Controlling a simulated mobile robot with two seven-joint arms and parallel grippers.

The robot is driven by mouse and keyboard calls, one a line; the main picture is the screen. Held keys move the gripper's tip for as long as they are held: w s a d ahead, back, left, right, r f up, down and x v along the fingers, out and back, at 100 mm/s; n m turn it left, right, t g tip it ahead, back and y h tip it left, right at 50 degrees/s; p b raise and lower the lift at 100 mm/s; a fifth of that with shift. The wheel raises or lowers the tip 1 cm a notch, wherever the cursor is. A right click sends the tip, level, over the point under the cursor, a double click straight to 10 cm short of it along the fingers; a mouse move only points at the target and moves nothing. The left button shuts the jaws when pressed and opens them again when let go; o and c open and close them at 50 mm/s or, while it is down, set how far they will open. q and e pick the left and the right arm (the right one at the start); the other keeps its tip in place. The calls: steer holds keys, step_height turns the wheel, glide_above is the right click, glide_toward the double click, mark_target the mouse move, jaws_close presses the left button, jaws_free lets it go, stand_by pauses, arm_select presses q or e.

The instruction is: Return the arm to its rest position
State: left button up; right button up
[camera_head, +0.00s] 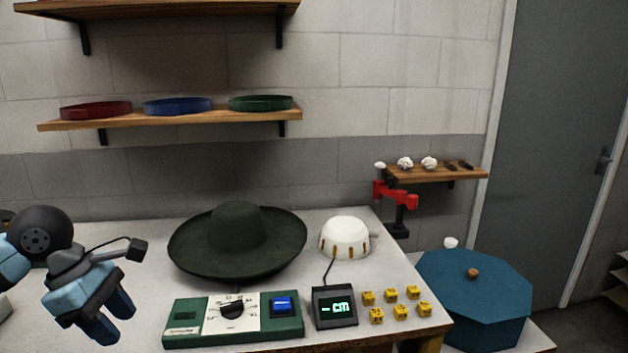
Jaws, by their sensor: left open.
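My left gripper (110,327) is at the lower left, over the left part of the white table (385,262). Its blue fingers point down and are apart, with nothing seen between them. A dark green wide-brimmed hat (237,240) sits on the table to the right of the gripper, apart from it. A green control panel (182,331) with a dial and a blue button lies in front of the hat. My right gripper is not in view.
A white dome (344,236), a small display (334,308) and several yellow cubes (391,302) are on the table's right. A blue octagonal box (477,290) stands beyond the right edge. Wall shelves hold red, blue and green bands (178,105).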

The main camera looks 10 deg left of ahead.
arm_select(q)
steer(key=s+d+f+n+t+h, duration=0.1)
steer(key=d+f+n+t+h, duration=0.1)
steer(key=d+n+h, duration=0.55)
steer(key=s+d+f+n+t+h, duration=0.1)
steer(key=d+f+n+h, duration=0.1)
steer(key=d+n+h, duration=0.5)
step_height(320, 180, down, 16)
steer(key=f+n+t+y, duration=0.1)
steer(key=n+t+y, duration=1.25)
steer(key=n, duration=1.35)
steer(key=s+d+f+n+g+y, duration=0.2)
steer(key=s+f+n+g, duration=0.6)
steer(key=s+f, duration=0.55)
step_height(320, 180, up, 14)
steer(key=w+a+t+p, duration=0.1)
steer(key=p, duration=1.8)
steer(key=shift+w+a+r+t, duration=0.25)
steer(key=shift+w+a+t, duration=0.1)
steer(key=shift+w+a, duration=0.05)
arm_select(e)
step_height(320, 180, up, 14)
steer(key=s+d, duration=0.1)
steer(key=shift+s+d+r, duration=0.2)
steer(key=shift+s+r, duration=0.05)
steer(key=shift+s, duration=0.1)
